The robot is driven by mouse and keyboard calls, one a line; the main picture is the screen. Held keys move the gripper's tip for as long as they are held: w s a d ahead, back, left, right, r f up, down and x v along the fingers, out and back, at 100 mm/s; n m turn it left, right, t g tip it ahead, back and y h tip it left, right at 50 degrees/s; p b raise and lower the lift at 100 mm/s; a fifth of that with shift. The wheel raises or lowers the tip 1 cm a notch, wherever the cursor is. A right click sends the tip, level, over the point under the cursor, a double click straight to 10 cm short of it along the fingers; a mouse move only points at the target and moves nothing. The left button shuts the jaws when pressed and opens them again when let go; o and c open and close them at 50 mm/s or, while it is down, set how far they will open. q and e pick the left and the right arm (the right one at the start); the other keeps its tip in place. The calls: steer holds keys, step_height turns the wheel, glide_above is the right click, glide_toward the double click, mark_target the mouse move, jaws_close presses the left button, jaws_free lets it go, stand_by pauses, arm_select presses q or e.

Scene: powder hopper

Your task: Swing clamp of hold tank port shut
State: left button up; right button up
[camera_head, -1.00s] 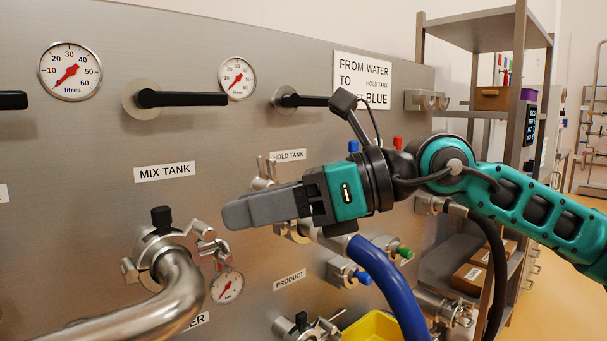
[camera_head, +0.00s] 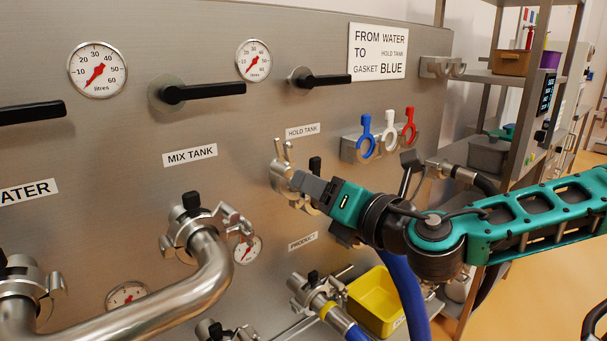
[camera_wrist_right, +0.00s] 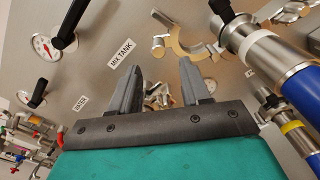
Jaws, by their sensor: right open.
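The hold tank port clamp (camera_head: 281,172) is a steel clamp below the HOLD TANK label (camera_head: 303,130). My right gripper (camera_head: 298,181) is in front of it and hides part of the port. In the right wrist view, the clamp (camera_wrist_right: 187,47) appears as curved jaws spread apart, beyond the fingertips. My right gripper's fingers (camera_wrist_right: 160,88) are apart with nothing held between them; I see no contact with the clamp. A blue hose (camera_head: 402,292) hangs below the port area; its steel end (camera_wrist_right: 262,48) is beside the clamp in the wrist view. My left gripper is not in view.
The mix tank port clamp (camera_head: 195,222) with a curved steel pipe (camera_head: 215,275) is at left. Blue, white and red rings (camera_head: 388,133) stand on a bracket to the right. A yellow bin (camera_head: 375,302) is below. Black valve handles (camera_head: 205,91) stick out above.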

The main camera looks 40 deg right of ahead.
mark_target(290, 169)
steer(key=shift+w, duration=0.75)
steer(key=w+p, duration=0.1)
steer(key=w, duration=0.1)
steer(key=w+p, duration=0.3)
steer(key=w, duration=0.1)
steer(key=shift+w+a+r, duration=0.25)
steer(key=shift+a, duration=0.1)
steer(key=shift+w+p, duration=0.15)
steer(key=shift+p, duration=0.25)
steer(key=shift+d, duration=0.1)
steer(key=shift+c, duration=0.4)
steer(key=shift+r, duration=0.2)
steer(key=c, duration=0.6)
steer(key=shift+w+d+r, duration=0.1)
steer(key=shift+d+r, duration=0.15)
steer(key=shift+d, duration=0.35)
steer(key=shift+w+d+r, duration=0.1)
steer(key=shift+d+r, duration=0.2)
steer(key=shift+d, duration=0.25)
steer(key=shift+d+r, duration=0.25)
steer(key=shift+d, duration=0.35)
steer(key=shift+c, duration=0.7)
steer(key=shift+w+f, duration=0.15)
steer(key=shift+w, duration=0.1)
jaws_close()
steer(key=shift+f, duration=0.1)
